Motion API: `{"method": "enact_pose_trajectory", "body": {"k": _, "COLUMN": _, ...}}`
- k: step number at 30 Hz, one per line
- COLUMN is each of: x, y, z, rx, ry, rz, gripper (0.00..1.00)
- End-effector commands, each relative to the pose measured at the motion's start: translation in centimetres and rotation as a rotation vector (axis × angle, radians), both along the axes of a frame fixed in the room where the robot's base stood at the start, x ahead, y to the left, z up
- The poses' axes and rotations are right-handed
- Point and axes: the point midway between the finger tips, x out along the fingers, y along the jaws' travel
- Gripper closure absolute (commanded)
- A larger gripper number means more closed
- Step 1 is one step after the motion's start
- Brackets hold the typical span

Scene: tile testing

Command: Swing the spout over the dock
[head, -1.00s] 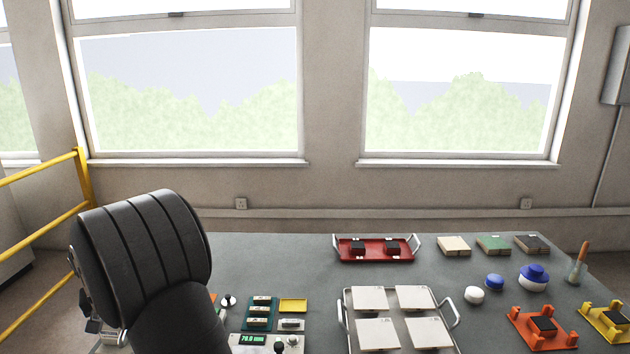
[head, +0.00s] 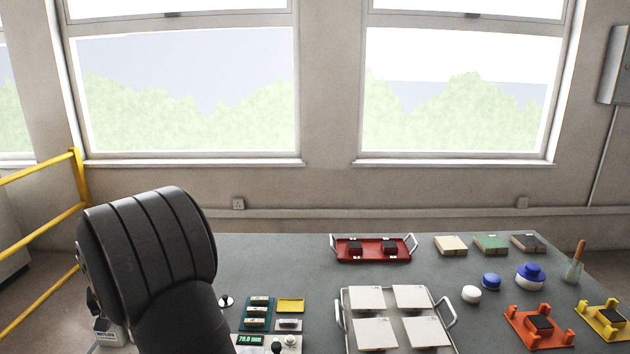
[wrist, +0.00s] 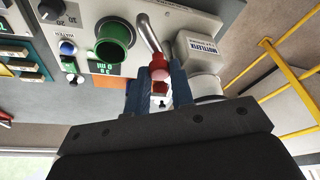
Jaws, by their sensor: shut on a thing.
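The spout (wrist: 150,36) is a bent metal tube with a red tip, at the top middle of the wrist view. My gripper (wrist: 160,82) has its blue fingers either side of the red tip and is shut on it. A green round cup (wrist: 114,42) on the pale machine face, left of the spout, may be the dock; I cannot tell for sure. The spout tip is beside this cup, not over it. In the head view my dark arm hides the spout and my gripper.
A white labelled housing (wrist: 198,50) stands close right of the spout. Yellow rails (wrist: 285,68) are beyond it. On the table are a wire-handled tray (head: 345,340) of pale tiles, a red tray (head: 373,258), and a control box (head: 290,343).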

Motion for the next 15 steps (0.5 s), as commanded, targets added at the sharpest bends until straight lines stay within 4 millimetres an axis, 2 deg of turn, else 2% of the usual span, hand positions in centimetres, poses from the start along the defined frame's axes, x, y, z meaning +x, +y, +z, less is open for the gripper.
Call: {"method": "enact_pose_trajectory", "body": {"k": 15, "x": 0.48, "y": -0.60, "z": -0.03, "rx": -0.001, "ry": 0.000, "rz": 0.000, "gripper": 0.95}}
